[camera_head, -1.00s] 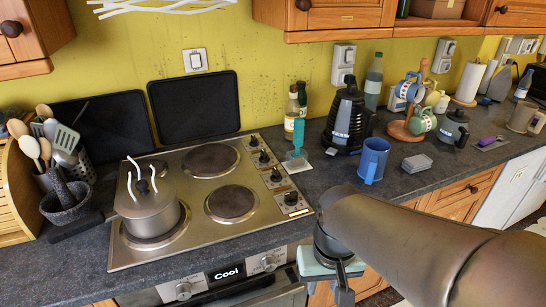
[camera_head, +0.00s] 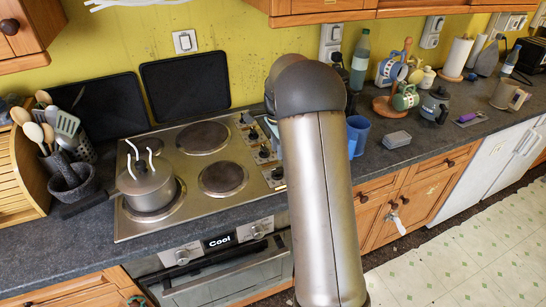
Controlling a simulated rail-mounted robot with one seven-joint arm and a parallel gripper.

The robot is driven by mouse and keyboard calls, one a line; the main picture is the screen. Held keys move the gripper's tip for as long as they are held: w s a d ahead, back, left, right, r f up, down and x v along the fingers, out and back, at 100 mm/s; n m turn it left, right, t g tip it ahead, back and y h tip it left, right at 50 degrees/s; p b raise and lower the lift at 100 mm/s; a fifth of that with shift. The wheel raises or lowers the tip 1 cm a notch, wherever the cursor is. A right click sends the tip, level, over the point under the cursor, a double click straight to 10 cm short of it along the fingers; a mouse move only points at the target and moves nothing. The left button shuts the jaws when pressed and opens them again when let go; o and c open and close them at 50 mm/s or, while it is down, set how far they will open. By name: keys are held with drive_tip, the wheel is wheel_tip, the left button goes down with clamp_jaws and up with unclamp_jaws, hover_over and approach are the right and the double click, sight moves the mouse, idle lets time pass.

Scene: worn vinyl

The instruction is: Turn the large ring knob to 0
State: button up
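The hob (camera_head: 190,205) has several black knobs in a strip along its right edge, among them one at the back (camera_head: 240,119) and one at the front (camera_head: 277,173). Their markings are too small to read, so I cannot tell which is the large ring knob. My raised arm stands in front of the right edge of the hob. A small pale teal piece (camera_head: 272,129) shows at the arm's left side beside the knobs and looks like part of my gripper. The fingertips are hidden behind the arm.
A lidded pan (camera_head: 148,187) stands on the front left ring, its handle pointing left. A blue mug (camera_head: 358,131) is just right of my arm, with a grey block (camera_head: 396,139) beyond it. The oven front (camera_head: 222,262) is below and shows "Cool".

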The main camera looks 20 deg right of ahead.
sight(277, 168)
drive_tip(key=shift+f+b, duration=2.1)
drive_tip(key=shift+f, duration=1.45)
drive_tip(key=shift+f, duration=0.15)
clamp_jaws()
drive_tip(key=n, duration=0.4)
drive_tip(key=shift+n, duration=0.3)
drive_tip(key=n, duration=1.2)
drive_tip(key=shift+n, duration=0.3)
drive_tip(key=n, duration=0.5)
drive_tip(key=shift+n+p, duration=0.3)
drive_tip(key=shift+n, duration=0.1)
unclamp_jaws()
